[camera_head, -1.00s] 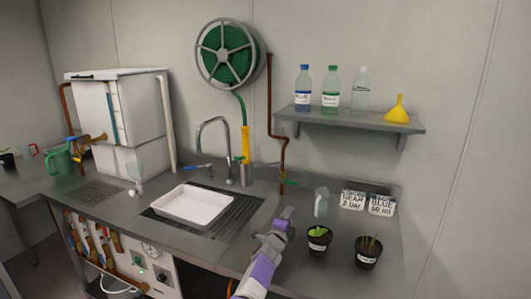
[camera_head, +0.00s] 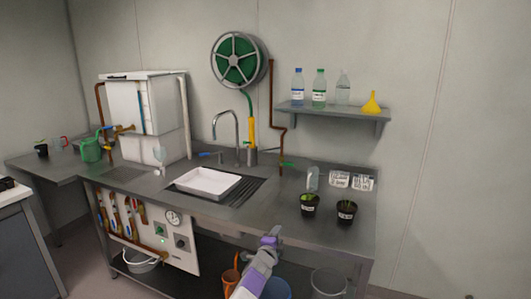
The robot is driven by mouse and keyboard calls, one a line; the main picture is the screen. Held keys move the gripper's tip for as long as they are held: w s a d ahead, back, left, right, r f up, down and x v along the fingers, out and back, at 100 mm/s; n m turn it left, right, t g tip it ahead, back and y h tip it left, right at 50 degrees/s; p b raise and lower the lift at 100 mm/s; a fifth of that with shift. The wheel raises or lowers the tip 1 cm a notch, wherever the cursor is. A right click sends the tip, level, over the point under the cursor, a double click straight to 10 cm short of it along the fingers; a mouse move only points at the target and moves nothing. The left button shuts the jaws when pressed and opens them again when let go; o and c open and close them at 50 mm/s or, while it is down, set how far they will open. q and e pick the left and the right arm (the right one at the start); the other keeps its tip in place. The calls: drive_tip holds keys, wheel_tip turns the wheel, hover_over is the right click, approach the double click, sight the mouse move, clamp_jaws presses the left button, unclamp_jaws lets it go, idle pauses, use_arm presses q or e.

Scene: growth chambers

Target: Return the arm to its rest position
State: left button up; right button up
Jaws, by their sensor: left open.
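My left gripper (camera_head: 271,236) comes up from the bottom of the head view on a purple and grey arm. It shows in front of the bench's front edge, near the middle of the picture. It is open, and I see nothing between its fingers. My right gripper is not in view.
The metal bench (camera_head: 255,213) carries a white tray (camera_head: 204,181) by the sink, two potted plants (camera_head: 309,204) and a clear bottle (camera_head: 313,178). A shelf (camera_head: 335,112) holds bottles and a yellow funnel (camera_head: 371,102). Buckets (camera_head: 328,283) stand below the bench.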

use_arm(q)
drive_tip(key=s+a+f+n+g+y+p, duration=0.1)
drive_tip(key=s+a+f+n+g, duration=0.2)
drive_tip(key=a+f, duration=0.4)
drive_tip(key=s+a+f+n+g+y, duration=0.1)
drive_tip(key=s+a+f+n+y, duration=0.2)
drive_tip(key=f, duration=0.7)
drive_tip(key=s+a+f+n+g+p, duration=0.1)
drive_tip(key=s+a+f+n+g, duration=0.15)
drive_tip(key=s+f, duration=0.3)
drive_tip(key=s+a+f+n+g, duration=0.1)
drive_tip(key=s+a+f+n, duration=0.25)
drive_tip(key=s, duration=0.35)
drive_tip(key=s+f+n+g+h+p, duration=0.1)
drive_tip(key=s+f+n+g, duration=0.15)
drive_tip(key=s, duration=0.55)
drive_tip(key=s+f+n+g+p, duration=0.1)
drive_tip(key=s+f+n, duration=0.15)
drive_tip(key=s, duration=0.55)
drive_tip(key=s+d+r+n+g, duration=0.1)
drive_tip(key=s+n+g, duration=0.1)
drive_tip(key=s, duration=0.8)
drive_tip(key=s+d+r+n+g+h, duration=0.1)
drive_tip(key=s+r+n+g, duration=0.1)
drive_tip(key=s, duration=0.8)
drive_tip(key=shift+s+r+n+h+p, duration=0.15)
drive_tip(key=shift+s+n+h+p, duration=0.2)
drive_tip(key=shift+n, duration=0.55)
